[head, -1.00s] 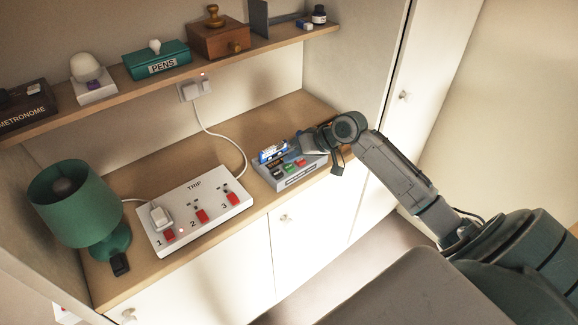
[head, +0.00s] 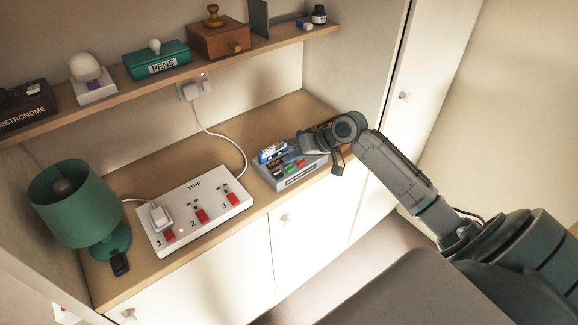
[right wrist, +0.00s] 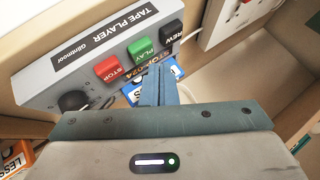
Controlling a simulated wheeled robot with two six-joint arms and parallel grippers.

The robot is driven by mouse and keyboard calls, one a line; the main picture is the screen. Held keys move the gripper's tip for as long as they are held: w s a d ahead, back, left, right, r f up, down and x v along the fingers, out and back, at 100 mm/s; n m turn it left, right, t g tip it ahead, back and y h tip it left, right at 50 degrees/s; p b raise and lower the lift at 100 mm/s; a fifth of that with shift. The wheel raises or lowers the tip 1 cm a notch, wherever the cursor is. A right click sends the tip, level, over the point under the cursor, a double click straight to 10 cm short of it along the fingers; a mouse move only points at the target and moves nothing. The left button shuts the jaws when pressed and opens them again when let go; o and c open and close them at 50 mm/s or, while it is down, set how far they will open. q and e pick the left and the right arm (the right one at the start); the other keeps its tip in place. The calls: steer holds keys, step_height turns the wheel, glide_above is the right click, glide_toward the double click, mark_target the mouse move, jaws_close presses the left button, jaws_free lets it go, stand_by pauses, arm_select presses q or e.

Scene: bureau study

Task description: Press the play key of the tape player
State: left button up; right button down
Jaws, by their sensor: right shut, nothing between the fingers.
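The grey tape player (head: 287,181) sits on the desk near its right end. In the right wrist view its label and a row of red STOP (right wrist: 115,69), green PLAY (right wrist: 142,50) and black REW (right wrist: 172,37) keys show. The green key also shows in the head view (head: 289,168). My right gripper (right wrist: 157,72) is shut and empty, its tips close to the PLAY key's edge. I cannot tell whether they touch it. In the head view the right gripper (head: 305,150) hangs over the player's back right part and hides some of it. My left gripper is not in view.
A blue-and-white cassette-like item (head: 272,151) lies at the player's back. A white TRIP power strip (head: 215,213) with red switches and a green lamp (head: 75,200) stand to the left. A shelf (head: 115,82) runs above. Bare desk (head: 285,115) lies behind the player.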

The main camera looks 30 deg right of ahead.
mark_target(293, 167)
steer(key=shift+f, duration=0.2)
steer(key=shift+f, duration=0.25)
steer(key=shift+f, duration=0.55)
stand_by(0.8)
steer(key=shift+r+p, duration=1)
step_height(293, 167, up, 5)
steer(key=p, duration=0.5)
